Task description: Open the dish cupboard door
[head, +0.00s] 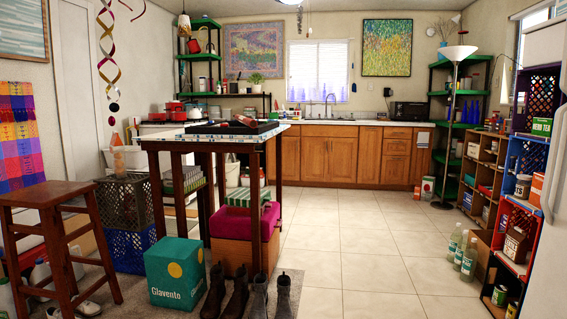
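Wooden base cupboards (328,158) run along the back wall under the counter, and all their visible doors look shut. I cannot tell which door is the dish cupboard's. A door on the right (396,169) sits below a drawer (397,146). The door handles are too small to make out. The sink tap (331,103) stands on the counter above the middle doors. The left end of the cupboards is partly hidden behind the tall table. My gripper is not in view.
A tall table (213,137) with boxes below, a teal box (175,272), boots (240,292) and a stool (50,220) fill the left. Crate shelves (519,215), bottles (468,258) and a white appliance (545,200) line the right. The tiled floor (355,225) between is clear.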

